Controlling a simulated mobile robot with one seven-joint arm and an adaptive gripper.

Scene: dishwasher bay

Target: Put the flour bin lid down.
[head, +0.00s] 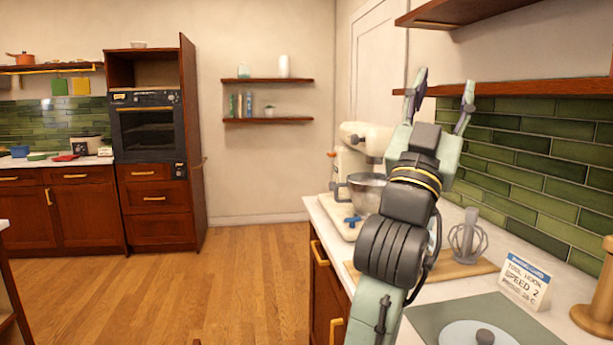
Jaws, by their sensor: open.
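A round pale lid (460,333) with a dark knob shows at the bottom right in the head view, partly cut off by the frame's lower edge. It appears to lie flat on a grey-green mat (510,310) on the counter. I cannot tell whether it is the flour bin's lid, and I make out no flour bin. My gripper (444,86) is raised above the counter, fingers pointing up and spread apart. It is open with nothing between the fingers, well above and apart from the lid.
A cream stand mixer (350,165) with a steel bowl (364,190) stands behind my arm. A grey whisk attachment (467,240) stands on a wooden board. A "TOOL HOOK SPEED 2" card (524,280) stands by the mat. A wooden shelf (510,86) overhangs at right. The floor at left is clear.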

